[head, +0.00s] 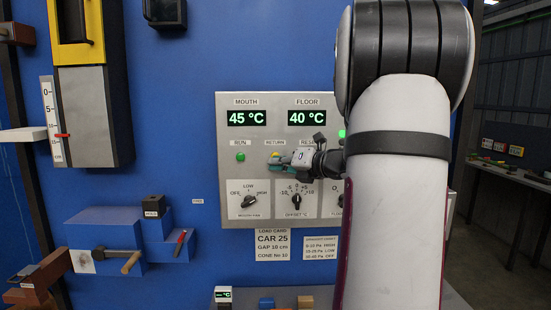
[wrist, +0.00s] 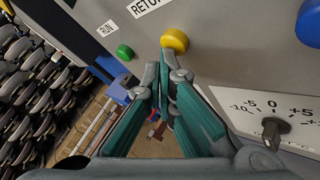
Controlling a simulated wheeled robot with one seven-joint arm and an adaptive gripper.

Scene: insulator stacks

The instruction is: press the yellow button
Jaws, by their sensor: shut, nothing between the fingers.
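The yellow button (wrist: 174,41) sits on the grey control panel under the RETURN label in the wrist view. In the head view only a small part of the yellow button (head: 275,154) shows beside my fingertips. My gripper (wrist: 163,75) is shut and empty, with its fingertips just below the button in the wrist view. In the head view my gripper (head: 278,160) points left along the panel at the button. I cannot tell whether the tips touch it.
A green button (wrist: 124,52) under RUN is left of the yellow one, and a blue button (wrist: 309,24) is to the right. The OFFSET knob (head: 296,199) and the mouth fan knob (head: 249,201) are below. The grey panel (head: 226,130) shows 45 °C and 40 °C.

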